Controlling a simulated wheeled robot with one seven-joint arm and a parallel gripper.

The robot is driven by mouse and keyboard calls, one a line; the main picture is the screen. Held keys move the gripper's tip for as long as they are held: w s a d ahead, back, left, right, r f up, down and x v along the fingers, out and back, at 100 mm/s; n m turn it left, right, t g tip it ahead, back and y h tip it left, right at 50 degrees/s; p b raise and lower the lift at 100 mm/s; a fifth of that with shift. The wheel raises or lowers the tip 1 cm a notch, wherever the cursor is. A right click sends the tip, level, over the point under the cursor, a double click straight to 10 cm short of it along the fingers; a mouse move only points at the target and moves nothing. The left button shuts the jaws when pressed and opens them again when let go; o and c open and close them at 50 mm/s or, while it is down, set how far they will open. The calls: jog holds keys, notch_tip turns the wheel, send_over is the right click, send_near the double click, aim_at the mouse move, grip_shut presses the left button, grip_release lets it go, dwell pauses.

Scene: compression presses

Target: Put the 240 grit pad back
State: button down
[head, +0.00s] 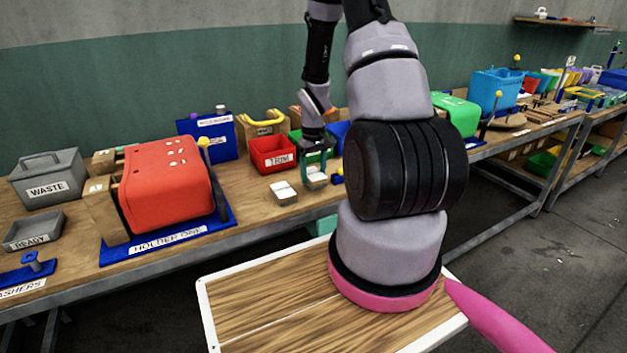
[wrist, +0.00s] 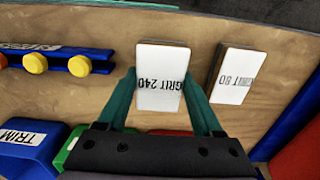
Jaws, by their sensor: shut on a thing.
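The 240 grit pad (wrist: 161,72) is a white-topped block marked "GRIT 240" in the wrist view. My gripper (wrist: 161,92) is shut on it, with a green finger on each side. In the head view the gripper (head: 315,162) is over the bench and the held pad (head: 316,180) is under it. Whether the pad touches the bench is hard to tell. A like pad marked "GRIT 80" (wrist: 234,75) lies on the bench beside it, apart from it. That pad (head: 284,194) is left of the held one in the head view.
A red TRIM bin (head: 270,157) stands left of the gripper. A blue bin marked TRIM (wrist: 25,145) and a blue rack with yellow knobs (wrist: 75,65) are close by. The red press (head: 165,185) in its blue holder is further left. Bare bench lies around the pads.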

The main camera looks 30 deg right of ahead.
jog(key=shift+f, duration=1.15)
jog(key=shift+f, duration=0.15)
jog(key=shift+c, duration=0.2)
grip_release()
notch_tip(320, 180, up, 12)
jog(key=r, duration=0.1)
notch_tip(320, 180, up, 18)
jog(key=m+t, duration=0.2)
jog(key=t, duration=0.1)
send_over(313, 173)
jog(key=s+a, duration=0.5)
jog(key=a, duration=0.1)
jog(key=s+a+r+m+t+y, duration=0.1)
jog(key=s+a+r+t, duration=0.1)
jog(key=s+r, duration=0.4)
jog(key=s+a+r+m+t+y, duration=0.1)
jog(key=s+a+r+t, duration=0.1)
jog(key=s+a+r, duration=0.3)
jog(key=s+r, duration=0.1)
jog(key=s, duration=0.2)
jog(key=shift+s+r+m, duration=0.2)
jog(key=shift+s+m, duration=0.1)
jog(key=shift+s, duration=0.05)
